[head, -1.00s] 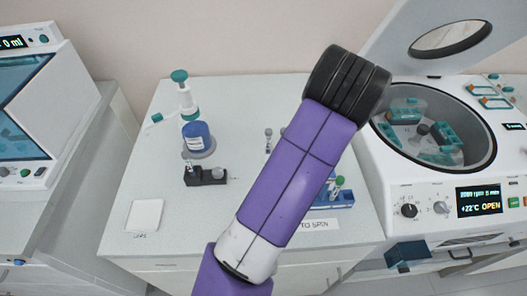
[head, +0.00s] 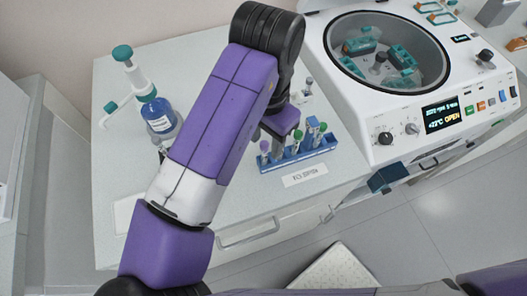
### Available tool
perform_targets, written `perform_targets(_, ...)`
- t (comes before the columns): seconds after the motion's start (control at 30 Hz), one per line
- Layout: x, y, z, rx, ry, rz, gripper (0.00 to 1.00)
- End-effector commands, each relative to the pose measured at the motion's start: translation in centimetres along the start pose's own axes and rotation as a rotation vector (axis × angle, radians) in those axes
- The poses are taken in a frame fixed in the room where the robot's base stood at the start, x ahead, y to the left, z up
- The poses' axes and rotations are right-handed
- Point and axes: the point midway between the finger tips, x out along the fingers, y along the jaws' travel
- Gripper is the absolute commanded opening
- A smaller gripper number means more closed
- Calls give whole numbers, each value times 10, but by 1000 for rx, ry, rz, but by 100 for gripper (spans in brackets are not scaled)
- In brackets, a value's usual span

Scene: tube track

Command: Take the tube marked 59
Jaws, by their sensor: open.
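A blue rack (head: 300,154) stands near the front edge of the white bench, behind a label card (head: 305,175). It holds several tubes, among them green-capped tubes (head: 323,128) at its right and a purple-capped tube (head: 264,147) at its left. No number can be read on any tube, so I cannot tell which is 59. My gripper (head: 277,133) hangs over the rack, partly hidden behind my purple arm. It is open, and I see no tube held in it.
The centrifuge (head: 373,140) is at the right, its bowl open with teal holders (head: 402,58) inside. A blue dispenser bottle (head: 158,116) stands at the left back. Small grey-capped items (head: 308,84) stand behind the rack. The bench's front left is mostly clear.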

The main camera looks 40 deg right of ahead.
Motion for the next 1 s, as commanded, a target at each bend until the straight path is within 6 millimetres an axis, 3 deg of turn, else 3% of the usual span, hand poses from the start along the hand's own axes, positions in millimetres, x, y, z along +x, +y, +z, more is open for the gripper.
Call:
perform_targets(0.3, 41, -3, 2, -1, 1, 1, 44)
perform_targets(0.63, 48, -4, 2, -1, 2, -2, 44)
perform_targets(0.87, 48, -4, 1, -1, 2, -2, 0)
perform_targets(1.0, 48, -4, 1, 0, 2, -2, 0)
